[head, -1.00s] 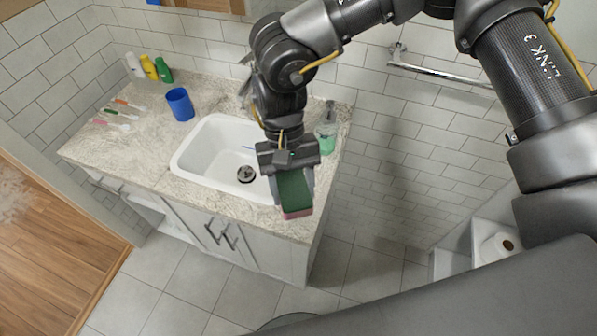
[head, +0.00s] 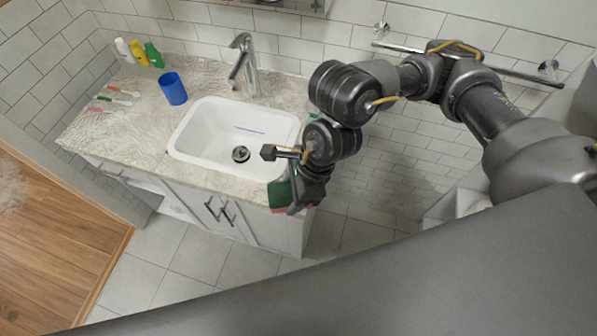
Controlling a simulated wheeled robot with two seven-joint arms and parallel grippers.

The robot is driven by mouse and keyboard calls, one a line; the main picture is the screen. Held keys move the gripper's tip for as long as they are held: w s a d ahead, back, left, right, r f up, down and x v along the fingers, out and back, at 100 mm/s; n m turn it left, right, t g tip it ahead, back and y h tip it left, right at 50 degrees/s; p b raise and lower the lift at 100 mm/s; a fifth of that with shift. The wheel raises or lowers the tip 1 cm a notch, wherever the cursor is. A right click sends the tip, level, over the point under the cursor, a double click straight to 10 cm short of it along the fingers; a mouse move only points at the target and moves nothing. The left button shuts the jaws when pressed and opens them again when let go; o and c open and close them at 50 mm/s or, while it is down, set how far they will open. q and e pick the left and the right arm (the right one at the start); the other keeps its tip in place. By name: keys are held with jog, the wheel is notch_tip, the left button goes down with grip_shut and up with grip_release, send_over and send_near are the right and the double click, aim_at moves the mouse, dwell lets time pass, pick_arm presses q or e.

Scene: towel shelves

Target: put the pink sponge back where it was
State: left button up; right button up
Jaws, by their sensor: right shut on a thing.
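The sponge (head: 279,195) has a green upper side and a thin pink lower side. It is at the front right corner of the countertop (head: 225,184), right of the sink. My right gripper (head: 291,196) is shut on it, and the gripper's body covers the sponge's right part. I cannot tell whether the sponge touches the counter. My left gripper is not in view.
The white sink (head: 190,140) with a tall faucet (head: 243,62) is left of my right gripper. A blue cup (head: 173,88), several toothbrushes (head: 113,100) and several bottles (head: 138,52) stand or lie further left. A towel bar (head: 400,47) is on the wall behind my right arm.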

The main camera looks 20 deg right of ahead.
jog(key=shift+w+d+m, duration=0.1)
jog(key=shift+w+m, duration=0.1)
jog(key=shift+m, duration=0.1)
jog(key=shift+w+d+f, duration=0.2)
jog(key=shift+w+f, duration=0.05)
jog(key=shift+w, duration=0.2)
jog(key=w+d+f, duration=0.1)
jog(key=w+f, duration=0.2)
jog(key=w+d+f+p, duration=0.1)
jog(key=w+d+f, duration=0.1)
jog(key=w, duration=0.2)
jog(key=w+d+f, duration=0.1)
jog(key=w+f, duration=0.2)
jog(key=w, duration=0.1)
jog(key=shift+w+d+f, duration=0.1)
jog(key=shift+d+f, duration=0.25)
jog(key=shift+w+d+f+p, duration=0.15)
jog(key=shift+w+f+p, duration=0.1)
jog(key=shift+f+p, duration=0.1)
notch_tip(320, 180, down, 3)
jog(key=shift+w+f, duration=0.1)
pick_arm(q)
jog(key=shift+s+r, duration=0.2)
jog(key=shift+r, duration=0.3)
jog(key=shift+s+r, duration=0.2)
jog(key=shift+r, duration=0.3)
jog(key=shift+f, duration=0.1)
